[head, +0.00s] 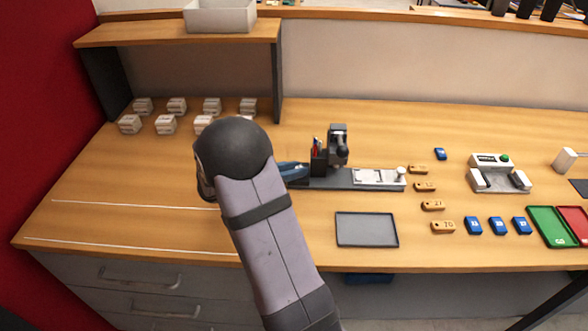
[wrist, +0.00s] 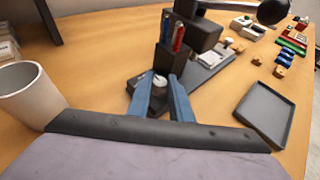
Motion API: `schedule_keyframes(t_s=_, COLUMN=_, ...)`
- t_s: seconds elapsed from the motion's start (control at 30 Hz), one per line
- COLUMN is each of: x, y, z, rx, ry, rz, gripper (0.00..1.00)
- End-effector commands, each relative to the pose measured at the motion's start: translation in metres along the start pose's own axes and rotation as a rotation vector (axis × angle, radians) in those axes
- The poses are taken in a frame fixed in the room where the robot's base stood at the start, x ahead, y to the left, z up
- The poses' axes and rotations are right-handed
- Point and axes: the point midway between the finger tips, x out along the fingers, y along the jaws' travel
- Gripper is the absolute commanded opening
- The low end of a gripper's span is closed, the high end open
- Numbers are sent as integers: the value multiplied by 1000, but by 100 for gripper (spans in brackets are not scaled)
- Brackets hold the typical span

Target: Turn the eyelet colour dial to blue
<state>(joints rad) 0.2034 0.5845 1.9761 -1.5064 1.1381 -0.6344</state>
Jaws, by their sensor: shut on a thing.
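The eyelet colour dial appears in the wrist view as a small pale knob (wrist: 159,80) on a dark base (wrist: 135,83). The base is at the near left end of the grey machine bed. My gripper (wrist: 160,82) has its two blue fingers on either side of the knob and is shut on it. In the head view my gripper (head: 296,170) is at the left end of the machine bed (head: 335,180), and my arm and fingers hide the dial. The dial's colour marks and its setting are too small to read.
A black holder (head: 319,162) with red and blue pens and the dark machine head (head: 338,145) stand close by. A white cup (wrist: 30,95) is left in the wrist view. An empty grey tray (head: 366,229) lies in front. Wooden tags (head: 432,205) and blue tags (head: 497,226) lie right.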

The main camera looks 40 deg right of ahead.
Motion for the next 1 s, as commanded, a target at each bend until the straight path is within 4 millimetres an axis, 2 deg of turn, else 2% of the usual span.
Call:
schedule_keyframes(t_s=0.27, x=0, y=2, z=1, rx=33, ry=1, rz=-79, gripper=0)
schedule_keyframes(t_s=1.0, x=3, y=10, z=0, rx=211, ry=1, rz=-511, gripper=0)
